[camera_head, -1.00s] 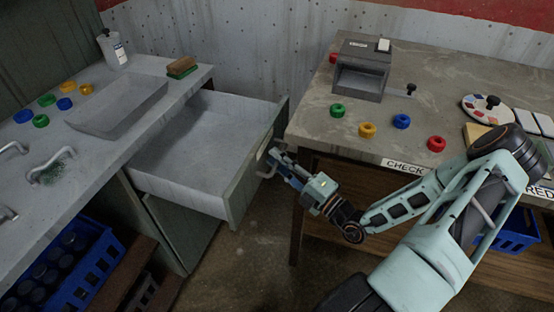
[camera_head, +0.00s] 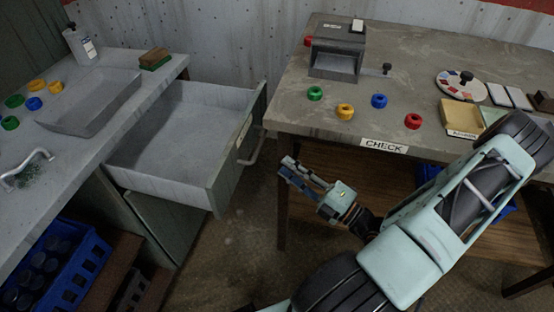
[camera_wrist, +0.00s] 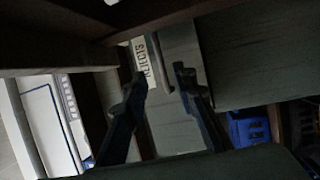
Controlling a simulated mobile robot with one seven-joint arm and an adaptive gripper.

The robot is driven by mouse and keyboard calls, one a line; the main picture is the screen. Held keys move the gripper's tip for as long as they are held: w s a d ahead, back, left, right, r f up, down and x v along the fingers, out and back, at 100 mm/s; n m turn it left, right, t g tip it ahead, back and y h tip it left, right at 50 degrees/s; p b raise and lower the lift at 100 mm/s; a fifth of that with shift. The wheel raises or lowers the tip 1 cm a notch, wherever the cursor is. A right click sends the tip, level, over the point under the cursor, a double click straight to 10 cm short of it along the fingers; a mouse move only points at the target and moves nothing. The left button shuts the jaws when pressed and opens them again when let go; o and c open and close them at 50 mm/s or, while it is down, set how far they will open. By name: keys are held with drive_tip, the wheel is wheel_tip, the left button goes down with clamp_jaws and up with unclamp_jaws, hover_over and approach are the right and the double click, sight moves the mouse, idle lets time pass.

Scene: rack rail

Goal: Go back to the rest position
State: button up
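My gripper (camera_head: 288,168) is in the gap between the left counter and the right table, just right of the open drawer (camera_head: 160,178). In the wrist view its two fingers (camera_wrist: 158,92) are spread apart with nothing between them. The drawer's handle (camera_head: 257,148) is a little above and left of the fingertips and apart from them. In the wrist view a drawer front with a white label (camera_wrist: 144,65) lies beyond the fingers. The drawer is pulled out and looks empty.
The right table (camera_head: 420,70) carries a grey machine (camera_head: 337,52), several coloured rings and a CHECK label (camera_head: 384,146); its edge is close to my arm. The left counter holds a grey tray (camera_head: 90,103). A blue crate (camera_head: 60,265) with dark items stands below it. Floor shows between them.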

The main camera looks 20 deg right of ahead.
drive_tip(key=shift+s+d+f, duration=0.1)
drive_tip(key=shift+s+d, duration=0.15)
drive_tip(key=shift+s, duration=0.15)
